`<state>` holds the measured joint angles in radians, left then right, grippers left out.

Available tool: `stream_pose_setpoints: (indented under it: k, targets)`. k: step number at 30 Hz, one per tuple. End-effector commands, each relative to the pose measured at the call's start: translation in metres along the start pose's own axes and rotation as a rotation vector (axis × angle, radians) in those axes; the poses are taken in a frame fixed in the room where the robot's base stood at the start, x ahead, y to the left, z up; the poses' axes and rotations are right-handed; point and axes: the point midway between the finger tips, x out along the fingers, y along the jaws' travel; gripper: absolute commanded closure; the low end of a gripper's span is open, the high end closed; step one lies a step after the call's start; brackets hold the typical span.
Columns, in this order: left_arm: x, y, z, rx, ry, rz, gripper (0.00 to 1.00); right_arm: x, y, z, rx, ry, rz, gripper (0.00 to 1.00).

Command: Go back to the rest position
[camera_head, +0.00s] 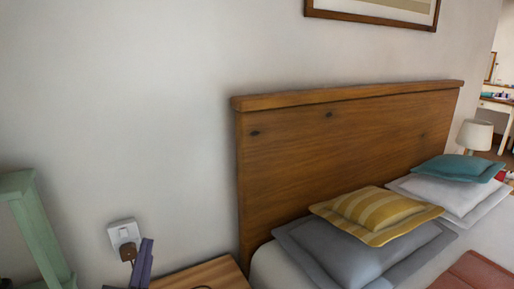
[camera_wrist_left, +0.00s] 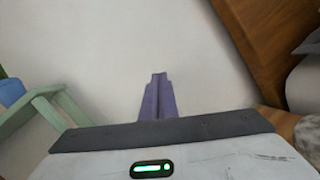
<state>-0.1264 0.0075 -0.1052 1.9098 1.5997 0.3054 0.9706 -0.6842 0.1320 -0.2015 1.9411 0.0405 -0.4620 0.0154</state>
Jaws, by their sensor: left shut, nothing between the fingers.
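My left gripper (camera_head: 146,248) shows at the bottom left of the head view as narrow purple fingers. In the left wrist view the same fingers (camera_wrist_left: 158,80) are together and hold nothing, with the pale wall behind them. In the head view the fingers are close in the picture to a white wall socket (camera_head: 121,232) with a brown plug; I cannot tell the distance. My right gripper is not in view.
A wooden bedside top (camera_head: 212,275) is right of the gripper, beside the wooden headboard (camera_head: 345,150). Grey, yellow-striped and teal pillows lie on the bed. A green frame (camera_head: 38,232) stands at the left. A lamp (camera_head: 475,135) is beyond the bed.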

Motion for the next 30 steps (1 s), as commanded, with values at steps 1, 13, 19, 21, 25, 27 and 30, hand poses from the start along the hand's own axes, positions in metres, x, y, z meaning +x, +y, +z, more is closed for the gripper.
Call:
stream_pose_setpoints:
  k: [1, 13, 19, 21, 25, 27, 30]
  targets:
    - [-0.012, -0.015, 0.023, 0.159, -0.095, -0.079, 1.00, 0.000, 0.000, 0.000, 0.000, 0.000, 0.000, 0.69]
    - [-0.185, -0.146, 0.006, 1.530, -0.733, -0.846, 1.00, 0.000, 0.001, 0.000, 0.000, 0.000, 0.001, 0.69]
    - [-0.249, -0.129, -0.060, 1.906, -0.858, -1.195, 1.00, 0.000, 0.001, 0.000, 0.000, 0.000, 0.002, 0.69]
    - [-0.265, -0.117, -0.077, 1.986, -0.880, -1.294, 1.00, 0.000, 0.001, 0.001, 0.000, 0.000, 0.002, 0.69]
    - [-0.289, -0.094, -0.100, 2.093, -0.906, -1.462, 1.00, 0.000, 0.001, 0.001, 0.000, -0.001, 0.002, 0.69]
    - [-0.301, -0.081, -0.111, 2.135, -0.915, -1.548, 1.00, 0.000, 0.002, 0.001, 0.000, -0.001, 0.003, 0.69]
    - [-0.317, -0.062, -0.122, 2.185, -0.921, -1.666, 1.00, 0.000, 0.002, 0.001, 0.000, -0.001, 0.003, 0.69]
